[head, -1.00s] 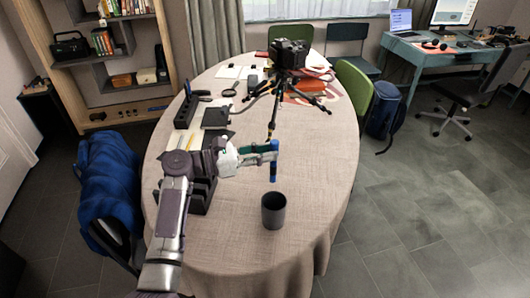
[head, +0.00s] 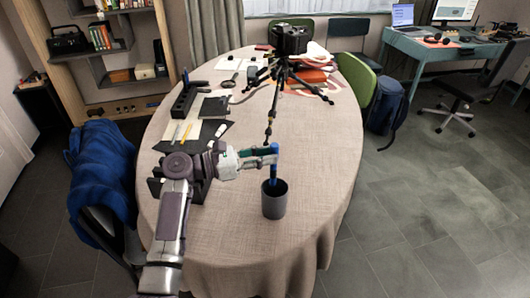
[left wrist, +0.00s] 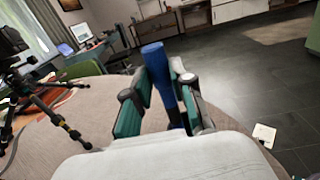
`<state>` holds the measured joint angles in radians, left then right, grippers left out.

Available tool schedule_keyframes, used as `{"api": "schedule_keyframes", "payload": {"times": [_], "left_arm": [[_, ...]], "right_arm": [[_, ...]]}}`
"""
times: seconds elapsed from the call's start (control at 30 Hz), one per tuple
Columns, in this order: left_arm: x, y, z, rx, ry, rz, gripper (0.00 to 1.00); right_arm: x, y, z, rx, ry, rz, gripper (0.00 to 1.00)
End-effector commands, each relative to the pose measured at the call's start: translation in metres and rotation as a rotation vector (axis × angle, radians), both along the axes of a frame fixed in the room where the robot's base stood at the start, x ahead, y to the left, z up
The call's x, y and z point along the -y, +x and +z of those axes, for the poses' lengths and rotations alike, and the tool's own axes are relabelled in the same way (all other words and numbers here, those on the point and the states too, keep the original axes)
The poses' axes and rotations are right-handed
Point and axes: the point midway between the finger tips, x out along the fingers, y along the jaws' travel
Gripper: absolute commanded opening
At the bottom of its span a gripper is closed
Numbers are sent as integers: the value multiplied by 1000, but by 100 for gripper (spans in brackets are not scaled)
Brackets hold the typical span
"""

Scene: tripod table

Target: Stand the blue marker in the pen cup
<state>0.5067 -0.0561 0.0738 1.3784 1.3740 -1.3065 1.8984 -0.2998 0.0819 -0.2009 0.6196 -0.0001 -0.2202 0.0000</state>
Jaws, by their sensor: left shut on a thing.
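The blue marker (head: 274,167) is upright between the fingers of my left gripper (head: 270,154). Its lower end reaches the mouth of the dark grey pen cup (head: 274,204) and seems to be just inside the rim; the cup's wall hides how deep. The cup stands upright on the table. In the left wrist view the marker (left wrist: 156,62) rises between the two green-padded fingers of my left gripper (left wrist: 160,100), which are shut on it. The cup cannot be made out there. My right gripper is not in view.
A black tripod with a camera (head: 289,42) stands on the oval table (head: 315,165) behind the cup. A dark organizer, notebooks and pens lie along the left side. The cloth right of the cup is clear. A blue-draped chair (head: 95,165) is at the left.

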Motion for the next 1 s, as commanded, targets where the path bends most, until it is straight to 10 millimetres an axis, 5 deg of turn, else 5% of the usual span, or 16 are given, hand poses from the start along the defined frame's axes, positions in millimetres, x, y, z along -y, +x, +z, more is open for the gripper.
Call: {"api": "schedule_keyframes", "payload": {"times": [0.6, 1.0], "left_arm": [[0, 0, -51, 0, 0, 0, 1], [0, 0, -57, 0, 0, 0, 1]], "right_arm": [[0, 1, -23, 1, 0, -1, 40], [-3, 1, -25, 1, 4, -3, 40]]}}
